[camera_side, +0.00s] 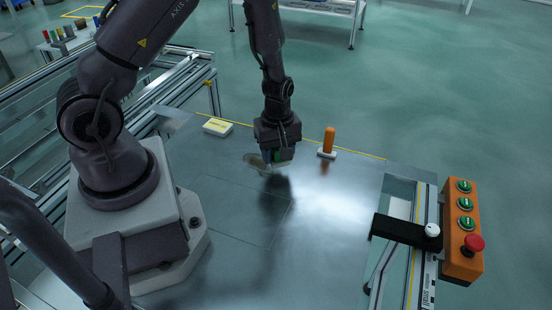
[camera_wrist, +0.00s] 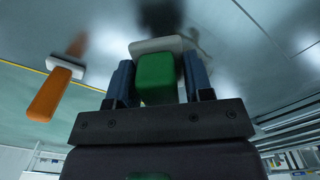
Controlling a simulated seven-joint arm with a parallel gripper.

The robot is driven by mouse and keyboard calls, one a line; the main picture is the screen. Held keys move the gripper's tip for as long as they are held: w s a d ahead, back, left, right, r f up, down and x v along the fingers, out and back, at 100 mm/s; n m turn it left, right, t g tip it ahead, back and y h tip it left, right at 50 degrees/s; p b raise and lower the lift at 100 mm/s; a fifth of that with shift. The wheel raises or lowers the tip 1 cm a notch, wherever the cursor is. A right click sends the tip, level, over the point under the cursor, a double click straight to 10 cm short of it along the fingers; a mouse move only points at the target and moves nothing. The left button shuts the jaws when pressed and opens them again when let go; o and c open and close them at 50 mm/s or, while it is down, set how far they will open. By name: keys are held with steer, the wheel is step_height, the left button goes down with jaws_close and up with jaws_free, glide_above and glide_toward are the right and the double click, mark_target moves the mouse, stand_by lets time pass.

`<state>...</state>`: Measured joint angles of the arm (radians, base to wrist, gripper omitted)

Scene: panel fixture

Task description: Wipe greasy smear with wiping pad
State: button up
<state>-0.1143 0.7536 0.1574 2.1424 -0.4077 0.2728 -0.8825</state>
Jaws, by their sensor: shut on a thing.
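My gripper (camera_side: 276,158) points down, low over the grey metal panel (camera_side: 225,195). In the wrist view my gripper (camera_wrist: 158,82) is shut on the green handle of a wiping pad (camera_wrist: 156,78), with a finger on each side. The pad's white base (camera_wrist: 150,46) shows beyond the handle. In the side view only a bit of the green handle (camera_side: 283,155) shows under the gripper. A brownish greasy smear (camera_side: 253,160) lies on the panel just left of the gripper, partly hidden by it. I cannot tell whether the pad touches the panel.
An orange-handled tool with a white base (camera_side: 329,140) stands upright right of my gripper; it also shows in the wrist view (camera_wrist: 48,94). A pale yellow block (camera_side: 218,127) lies at the back left. An orange button box (camera_side: 462,230) and a black lever (camera_side: 400,231) are at the right.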

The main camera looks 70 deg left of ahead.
steer(key=shift+r, duration=2.05)
steer(key=shift+r, duration=0.15)
steer(key=s+a+r+n, duration=0.4)
steer(key=s+r+n, duration=0.1)
steer(key=s+n, duration=0.45)
steer(key=w+a+f, duration=0.2)
steer(key=w+f, duration=0.1)
steer(key=w+a+f, duration=0.1)
steer(key=w+f, duration=0.1)
steer(key=w, duration=0.2)
steer(key=w+a+f, duration=0.2)
steer(key=w+f, duration=0.1)
steer(key=w, duration=0.1)
steer(key=shift+a+f, duration=0.35)
steer(key=shift+w+a+f, duration=0.15)
steer(key=shift+w+f, duration=0.25)
steer(key=shift+f, duration=0.1)
steer(key=shift+w+a+f, duration=0.1)
steer(key=shift+w+f, duration=0.1)
steer(key=shift+f, duration=1.5)
